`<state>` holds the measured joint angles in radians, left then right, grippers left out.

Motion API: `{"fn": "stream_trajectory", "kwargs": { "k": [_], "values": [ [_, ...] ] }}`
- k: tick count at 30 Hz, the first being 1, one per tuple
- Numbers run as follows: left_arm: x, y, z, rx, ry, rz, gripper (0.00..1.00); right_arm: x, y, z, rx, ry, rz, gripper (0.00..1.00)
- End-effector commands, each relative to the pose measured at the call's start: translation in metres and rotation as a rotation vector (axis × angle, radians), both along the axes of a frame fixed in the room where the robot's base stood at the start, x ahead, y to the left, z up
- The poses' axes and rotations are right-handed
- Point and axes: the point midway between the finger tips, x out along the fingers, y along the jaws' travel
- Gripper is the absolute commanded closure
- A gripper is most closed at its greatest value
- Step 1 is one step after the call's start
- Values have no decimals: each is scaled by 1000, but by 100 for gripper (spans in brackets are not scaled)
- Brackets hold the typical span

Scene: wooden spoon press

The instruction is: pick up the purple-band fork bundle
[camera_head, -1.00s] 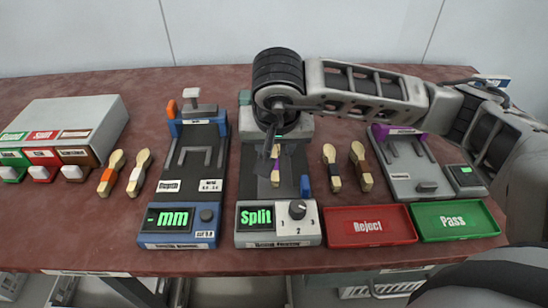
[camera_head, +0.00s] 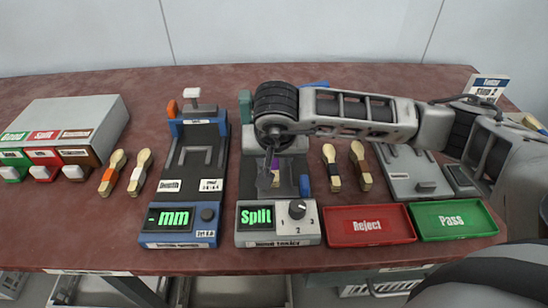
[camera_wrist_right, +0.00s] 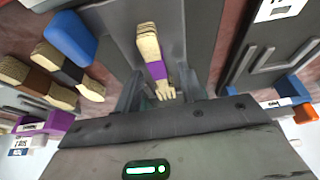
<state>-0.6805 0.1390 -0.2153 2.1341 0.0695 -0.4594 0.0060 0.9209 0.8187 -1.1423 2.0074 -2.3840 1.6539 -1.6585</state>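The purple-band fork bundle (camera_wrist_right: 155,62) lies on the dark bed of the middle machine, the one reading "Split" (camera_head: 256,215). It is pale wood with a purple band round it. In the head view only part of the bundle (camera_head: 276,180) shows below my right gripper (camera_head: 272,165). In the right wrist view my right gripper (camera_wrist_right: 160,95) is open, one finger on each side of the bundle's near end, with gaps visible. I cannot tell how high the fingertips are above the bed. My left gripper is not in view.
Orange-band (camera_head: 111,174) and white-band (camera_head: 139,172) bundles lie left of the blue "mm" machine (camera_head: 180,220). Two dark-band bundles (camera_head: 332,168) lie to the right. A red Reject tray (camera_head: 340,232) and green Pass tray (camera_head: 480,222) stand at front right. A blue block (camera_head: 304,186) stands close beside the bundle.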

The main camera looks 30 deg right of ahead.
Motion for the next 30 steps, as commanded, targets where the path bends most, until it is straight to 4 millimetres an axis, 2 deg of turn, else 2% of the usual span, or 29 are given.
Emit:
{"fn": "stream_trajectory", "kwargs": {
  "k": [18, 22, 23, 30],
  "values": [
    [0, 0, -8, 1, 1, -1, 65, 0, 0, -4, -1, 0, 0, 60],
    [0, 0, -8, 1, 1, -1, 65, 0, 0, -4, 0, 1, 0, 96],
    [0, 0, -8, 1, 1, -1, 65, 0, 0, -4, 0, 1, 0, 100],
    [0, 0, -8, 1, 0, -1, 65, 0, 0, -5, 0, 1, 0, 100]
  ]
}}
